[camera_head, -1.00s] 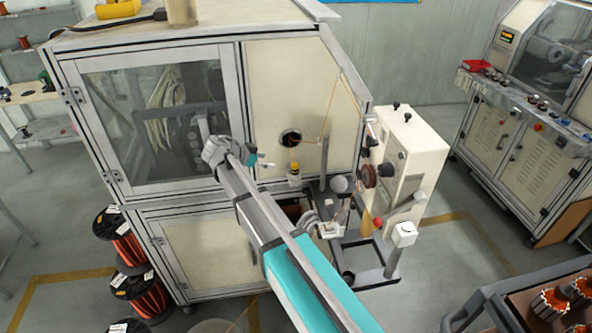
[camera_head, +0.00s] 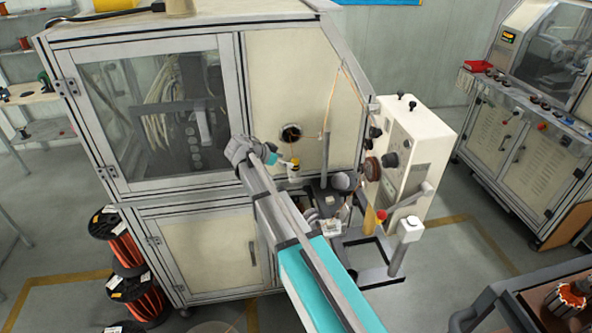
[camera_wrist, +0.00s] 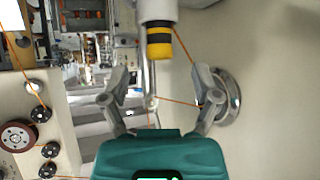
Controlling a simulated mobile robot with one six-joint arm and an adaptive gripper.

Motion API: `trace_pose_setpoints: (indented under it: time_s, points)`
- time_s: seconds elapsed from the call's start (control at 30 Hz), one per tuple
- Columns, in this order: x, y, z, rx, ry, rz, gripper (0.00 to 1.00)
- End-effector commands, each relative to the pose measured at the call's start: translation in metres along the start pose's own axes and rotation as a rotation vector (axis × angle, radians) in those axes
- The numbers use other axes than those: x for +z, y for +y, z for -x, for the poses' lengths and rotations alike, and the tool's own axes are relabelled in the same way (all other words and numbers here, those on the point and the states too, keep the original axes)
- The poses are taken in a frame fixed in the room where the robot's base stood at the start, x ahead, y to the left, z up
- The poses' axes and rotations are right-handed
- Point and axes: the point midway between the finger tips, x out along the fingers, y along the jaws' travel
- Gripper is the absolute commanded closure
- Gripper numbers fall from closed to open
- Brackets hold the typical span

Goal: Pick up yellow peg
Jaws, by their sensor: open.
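The yellow peg (camera_wrist: 159,43) is a short cylinder with yellow and black bands and a white part at its upper end in the wrist view. It shows small beside the beige machine panel in the head view (camera_head: 294,164). My gripper (camera_wrist: 160,88) is open with nothing between its fingers. In the wrist view the peg stands just beyond the fingertips, near the middle of the gap. In the head view my gripper (camera_head: 278,161) is right beside the peg, on its left, and its fingers are too small to make out.
An orange wire (camera_wrist: 180,102) runs across the space by the fingers to a round metal port (camera_wrist: 229,97). The machine panel (camera_wrist: 270,60) is close on the right. The winding unit with knobs (camera_head: 415,150) stands to the right in the head view.

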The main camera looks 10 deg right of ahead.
Motion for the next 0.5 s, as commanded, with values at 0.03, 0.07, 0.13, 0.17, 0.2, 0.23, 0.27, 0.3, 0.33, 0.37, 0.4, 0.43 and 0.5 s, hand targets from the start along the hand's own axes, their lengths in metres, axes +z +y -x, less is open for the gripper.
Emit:
trace_pose_setpoints:
  time_s: [0.03, 0.07, 0.13, 0.17, 0.2, 0.23, 0.27, 0.3, 0.33, 0.37, 0.4, 0.43, 0.5]
  points:
    - [0.0002, 0.0001, -0.0019, 0.0, 0.0, 0.0, 0.2]
    - [0.0, 0.0001, -0.0022, 0.0, 0.0, 0.0, 0.2]
    - [-0.0004, 0.0002, -0.0022, 0.0, 0.0, 0.0, 0.2]
    - [-0.0006, 0.0002, -0.0022, 0.0, 0.0, 0.0, 0.2]
    - [-0.0006, 0.0002, -0.0021, 0.0, 0.0, 0.0, 0.2]
    - [-0.0006, 0.0002, -0.0021, 0.0, 0.0, 0.0, 0.2]
    - [-0.0007, 0.0002, -0.0021, 0.0, 0.0, 0.0, 0.2]
    - [-0.0007, 0.0002, -0.0021, 0.0, 0.0, 0.0, 0.2]
    - [-0.0007, 0.0002, -0.0021, 0.001, 0.0, 0.0, 0.2]
    - [-0.0006, 0.0002, -0.0024, 0.001, 0.0, -0.001, 0.2]
    - [-0.0005, 0.0002, -0.003, 0.001, 0.0, -0.001, 0.2]
    - [-0.0003, 0.0002, -0.0038, 0.001, 0.0, -0.001, 0.2]
    - [0.0003, 0.0003, -0.0069, 0.001, 0.0, -0.001, 0.2]
